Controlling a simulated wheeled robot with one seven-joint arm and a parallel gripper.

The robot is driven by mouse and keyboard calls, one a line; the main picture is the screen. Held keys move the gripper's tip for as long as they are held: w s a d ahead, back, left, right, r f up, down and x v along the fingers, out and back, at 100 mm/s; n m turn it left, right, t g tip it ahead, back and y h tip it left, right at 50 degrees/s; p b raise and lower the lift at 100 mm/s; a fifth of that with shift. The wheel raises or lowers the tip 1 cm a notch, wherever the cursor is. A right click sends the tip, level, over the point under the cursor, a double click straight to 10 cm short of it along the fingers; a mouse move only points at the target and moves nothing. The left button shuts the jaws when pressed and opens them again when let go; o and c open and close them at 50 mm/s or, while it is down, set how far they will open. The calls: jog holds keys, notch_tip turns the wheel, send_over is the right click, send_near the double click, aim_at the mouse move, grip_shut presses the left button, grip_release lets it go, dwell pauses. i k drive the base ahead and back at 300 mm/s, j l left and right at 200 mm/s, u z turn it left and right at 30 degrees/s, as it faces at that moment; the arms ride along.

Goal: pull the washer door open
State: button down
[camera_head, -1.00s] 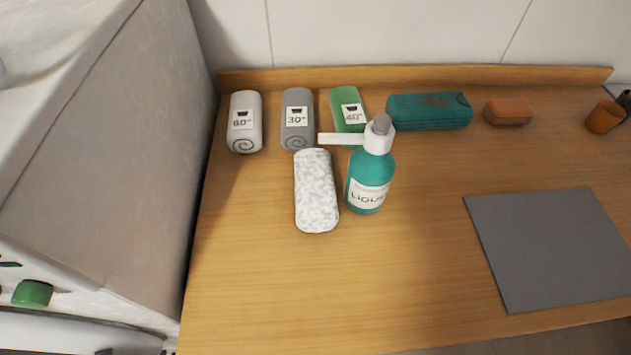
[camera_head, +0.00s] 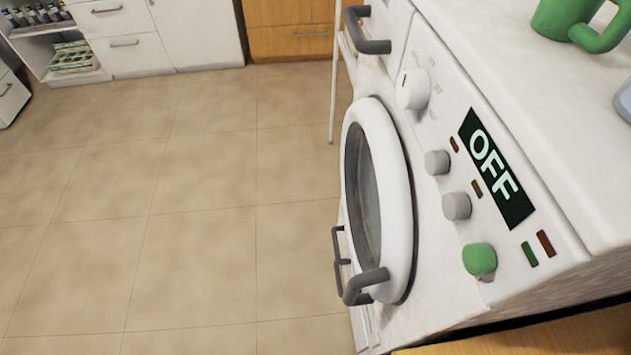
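A white washer (camera_head: 445,270) stands at the right of the head view, seen from above and at an angle. Its round door (camera_head: 407,195) has a white ring around dark glass and looks shut. A dark grey handle (camera_head: 368,284) sticks out from the lower part of the door ring. The control panel has a display (camera_head: 497,168) reading OFF, a white dial (camera_head: 413,89), two grey knobs and a green knob (camera_head: 479,259). My gripper is not in view.
Open tiled floor (camera_head: 170,210) fills the left and middle. White drawers (camera_head: 120,35) and a wooden cabinet (camera_head: 290,35) stand at the back. A green mug (camera_head: 562,20) is on the washer top. A wooden counter edge (camera_head: 540,335) is at the bottom right.

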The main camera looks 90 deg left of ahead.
aim_at(385, 283)
jog(key=u, duration=1.55)
